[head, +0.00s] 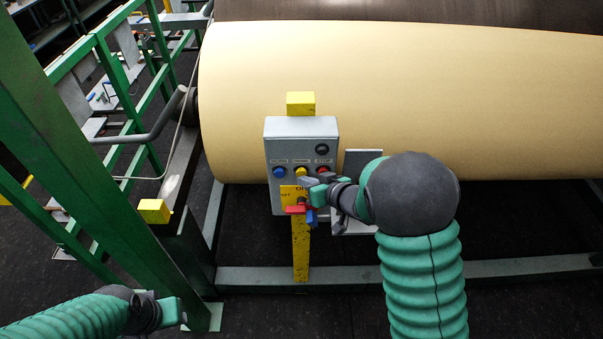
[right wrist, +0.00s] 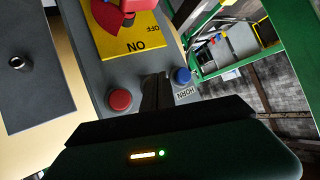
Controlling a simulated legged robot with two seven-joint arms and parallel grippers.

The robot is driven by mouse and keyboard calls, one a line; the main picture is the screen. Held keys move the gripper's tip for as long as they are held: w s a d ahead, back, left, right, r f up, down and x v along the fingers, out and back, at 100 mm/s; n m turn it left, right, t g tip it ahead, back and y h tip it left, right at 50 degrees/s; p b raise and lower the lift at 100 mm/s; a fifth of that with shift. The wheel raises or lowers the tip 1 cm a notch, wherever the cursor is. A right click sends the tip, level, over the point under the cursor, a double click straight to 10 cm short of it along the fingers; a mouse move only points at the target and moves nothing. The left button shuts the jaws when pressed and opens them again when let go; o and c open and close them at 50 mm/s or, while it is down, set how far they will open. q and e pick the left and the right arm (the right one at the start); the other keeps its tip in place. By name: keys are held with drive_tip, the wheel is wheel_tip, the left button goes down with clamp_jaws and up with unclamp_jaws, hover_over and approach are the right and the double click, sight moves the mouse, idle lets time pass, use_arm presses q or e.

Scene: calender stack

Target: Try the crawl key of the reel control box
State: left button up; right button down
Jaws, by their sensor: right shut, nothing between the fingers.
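The grey control box (head: 300,128) stands on a yellow post in front of the large roll. Its key row shows a blue key (head: 279,171), a yellow key (head: 301,170) and a red key (head: 323,170). Their labels are too small to read in the head view; HORN reads beside the blue key (right wrist: 182,75) in the right wrist view. My right gripper (head: 306,181) is shut and empty, its tips just below the yellow key; contact cannot be told. In the right wrist view its fingers (right wrist: 157,92) hide the spot between the red key (right wrist: 120,99) and blue key. My left gripper (head: 172,312) is low at left.
A yellow ON/OFF plate with a red switch handle (head: 295,209) sits under the keys. A black knob (head: 322,149) is at the box's upper right. The cream roll (head: 400,90) is behind. A green frame (head: 85,150) stands at left.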

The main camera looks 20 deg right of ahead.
drive_tip(key=shift+d, duration=0.15)
drive_tip(key=shift+w+a, duration=0.2)
drive_tip(key=shift+a, duration=0.1)
drive_tip(key=shift+w+d, duration=0.25)
idle(0.4)
idle(0.3)
drive_tip(key=shift+s+a, duration=0.2)
drive_tip(key=shift+s, duration=0.25)
drive_tip(key=shift+s+a, duration=0.2)
drive_tip(key=shift+s, duration=0.25)
